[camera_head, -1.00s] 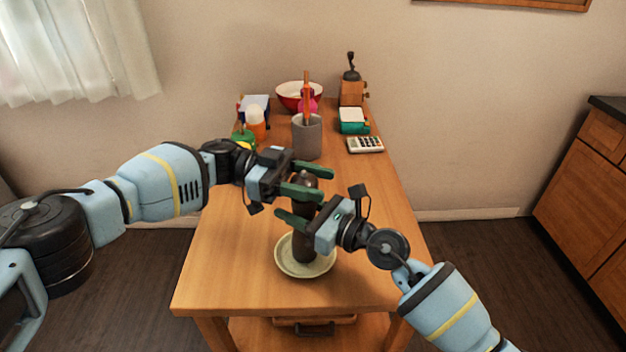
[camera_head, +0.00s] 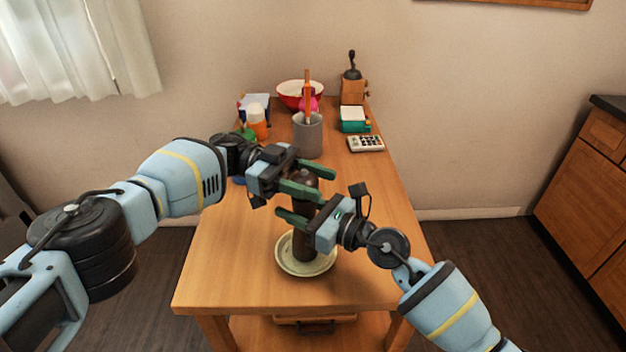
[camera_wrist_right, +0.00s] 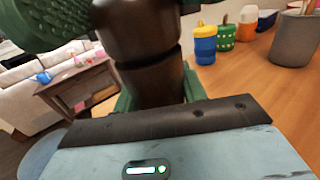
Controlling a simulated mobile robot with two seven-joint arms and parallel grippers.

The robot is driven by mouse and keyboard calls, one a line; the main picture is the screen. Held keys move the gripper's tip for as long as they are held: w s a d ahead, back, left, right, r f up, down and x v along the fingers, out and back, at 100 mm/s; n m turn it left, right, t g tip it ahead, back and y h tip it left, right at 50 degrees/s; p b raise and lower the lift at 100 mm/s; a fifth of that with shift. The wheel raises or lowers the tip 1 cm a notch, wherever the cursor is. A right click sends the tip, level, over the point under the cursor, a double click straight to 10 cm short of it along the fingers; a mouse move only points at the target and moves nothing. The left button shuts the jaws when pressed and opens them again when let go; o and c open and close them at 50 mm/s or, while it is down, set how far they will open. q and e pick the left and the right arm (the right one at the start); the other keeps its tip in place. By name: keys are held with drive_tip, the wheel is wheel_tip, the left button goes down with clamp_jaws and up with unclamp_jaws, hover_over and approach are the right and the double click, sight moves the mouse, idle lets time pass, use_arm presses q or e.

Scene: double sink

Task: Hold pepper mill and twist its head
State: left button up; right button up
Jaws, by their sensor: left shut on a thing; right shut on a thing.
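The dark brown pepper mill (camera_head: 303,246) stands upright on a pale round plate (camera_head: 322,265) near the front of the wooden table. My left gripper (camera_head: 322,185) is shut on the mill's head, its green fingers on either side of it. My right gripper (camera_head: 288,217) is shut on the mill's body below that. In the right wrist view the mill (camera_wrist_right: 148,75) fills the middle between the green fingers, and a green textured finger (camera_wrist_right: 45,22) crosses the upper left. The top of the mill is out of that view.
Behind the mill stand a grey utensil holder (camera_head: 307,138), a red bowl (camera_head: 290,97), a coffee grinder (camera_head: 352,90), a teal box (camera_head: 354,125) and a calculator (camera_head: 366,143). Small bottles (camera_head: 257,122) stand at the back left. The table's right side (camera_head: 385,220) is clear.

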sight(312, 177)
use_arm(q)
drive_tip(key=o, duration=1)
wheel_tip(312, 177, up, 10)
